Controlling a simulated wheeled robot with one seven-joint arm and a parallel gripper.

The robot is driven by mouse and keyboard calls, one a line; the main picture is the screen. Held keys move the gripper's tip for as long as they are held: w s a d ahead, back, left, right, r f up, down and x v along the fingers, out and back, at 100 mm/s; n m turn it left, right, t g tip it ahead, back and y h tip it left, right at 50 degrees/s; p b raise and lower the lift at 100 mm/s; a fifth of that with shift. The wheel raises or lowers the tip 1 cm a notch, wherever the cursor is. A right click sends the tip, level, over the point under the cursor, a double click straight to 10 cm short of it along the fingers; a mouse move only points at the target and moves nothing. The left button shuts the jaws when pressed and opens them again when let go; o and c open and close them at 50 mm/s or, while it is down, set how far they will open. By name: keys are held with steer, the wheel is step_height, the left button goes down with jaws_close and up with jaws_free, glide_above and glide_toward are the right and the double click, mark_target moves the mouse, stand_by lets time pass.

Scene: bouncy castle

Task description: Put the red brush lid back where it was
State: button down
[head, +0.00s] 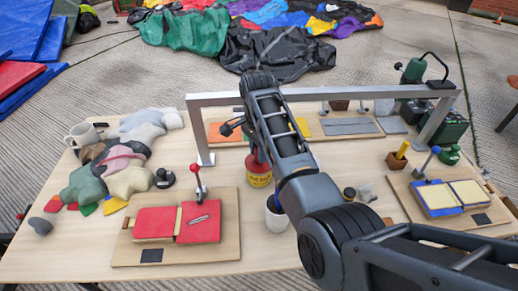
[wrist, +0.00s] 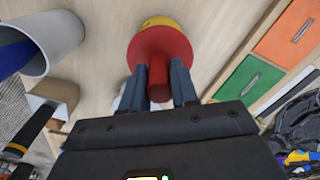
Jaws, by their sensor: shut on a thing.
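The red brush lid (wrist: 160,43) has a wide round flange and a red knob. My gripper (wrist: 159,82) is shut on the knob, one finger on each side. The lid is over the yellow can (wrist: 160,21), whose edge shows past the flange in the wrist view. In the head view the red lid (head: 256,158) shows at the top of the yellow can (head: 259,180), which stands on the table left of my arm. I cannot tell whether the lid is fully seated or slightly above the rim. My arm hides part of this area.
A pale cup (wrist: 52,35) holding something blue is close by. A red-padded board (head: 120,252) with a lever lies front left, a blue-and-cream one (head: 438,198) at right. A grey metal frame (head: 197,130) spans the back. Cloths and a mug (head: 82,135) lie at left.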

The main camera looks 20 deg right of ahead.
steer(key=shift+f, duration=0.15)
steer(key=c, duration=0.9)
jaws_free()
steer(key=shift+o, duration=0.2)
step_height(320, 180, up, 11)
steer(key=shift+r, duration=0.2)
steer(key=shift+r+p, duration=0.55)
